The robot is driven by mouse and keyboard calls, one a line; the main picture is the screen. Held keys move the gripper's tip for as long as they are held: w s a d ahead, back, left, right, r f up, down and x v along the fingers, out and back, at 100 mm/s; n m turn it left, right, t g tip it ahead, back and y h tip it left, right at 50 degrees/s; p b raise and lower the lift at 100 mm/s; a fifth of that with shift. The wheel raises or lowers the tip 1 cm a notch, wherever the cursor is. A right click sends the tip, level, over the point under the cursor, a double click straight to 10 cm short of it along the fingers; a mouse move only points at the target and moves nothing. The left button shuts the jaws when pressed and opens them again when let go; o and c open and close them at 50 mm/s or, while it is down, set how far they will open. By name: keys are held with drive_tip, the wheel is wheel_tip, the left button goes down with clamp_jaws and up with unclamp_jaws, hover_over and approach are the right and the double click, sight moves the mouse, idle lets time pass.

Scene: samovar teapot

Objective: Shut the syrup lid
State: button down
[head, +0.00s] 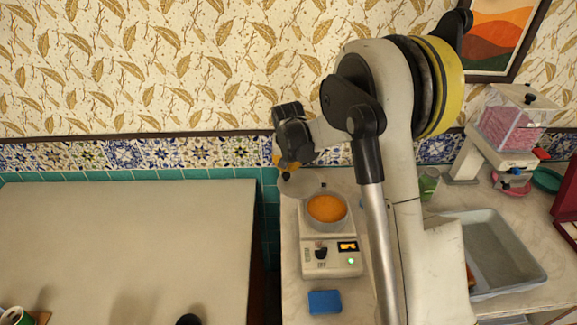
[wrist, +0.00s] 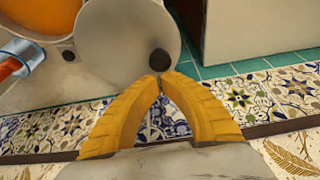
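The syrup pot (head: 327,208) is a round grey pot of orange syrup on a white warmer (head: 331,260). Its syrup also shows at the upper left of the wrist view (wrist: 38,14). The grey round lid (head: 299,186) is open, at the pot's back left, leaving the syrup uncovered. In the wrist view the lid (wrist: 122,38) has a black knob (wrist: 159,60) near its edge. My gripper (wrist: 160,76) has its yellow fingertips together just beside the knob. Nothing shows between them. I cannot tell whether they touch the knob or lid.
A blue sponge (head: 324,301) lies in front of the warmer. A grey basin (head: 495,255) and a dispenser with a pink-filled clear box (head: 512,128) stand at right. The tiled wall (head: 200,153) is close behind the lid. The left counter (head: 130,235) is mostly bare.

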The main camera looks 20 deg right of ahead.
drive_tip(key=shift+s+a+n, duration=0.25)
drive_tip(key=shift+s+n, duration=0.05)
drive_tip(key=shift+s, duration=0.05)
drive_tip(key=shift+s+a+n+y+b, duration=0.35)
drive_tip(key=shift+s+n, duration=0.25)
drive_tip(key=shift+n, duration=0.1)
drive_tip(key=s+n+y, duration=0.1)
drive_tip(key=s+n, duration=0.4)
drive_tip(key=s+d+n+g+y+b, duration=0.1)
drive_tip(key=s+n, duration=0.4)
drive_tip(key=s+d+n+g+y+b, duration=0.1)
drive_tip(key=s+n+y, duration=0.1)
drive_tip(key=s+n, duration=0.3)
drive_tip(key=shift+d, duration=0.15)
drive_tip(key=shift+s+d, duration=0.5)
drive_tip(key=shift+d, duration=0.15)
drive_tip(key=shift+s+d, duration=0.45)
drive_tip(key=shift+d, duration=0.2)
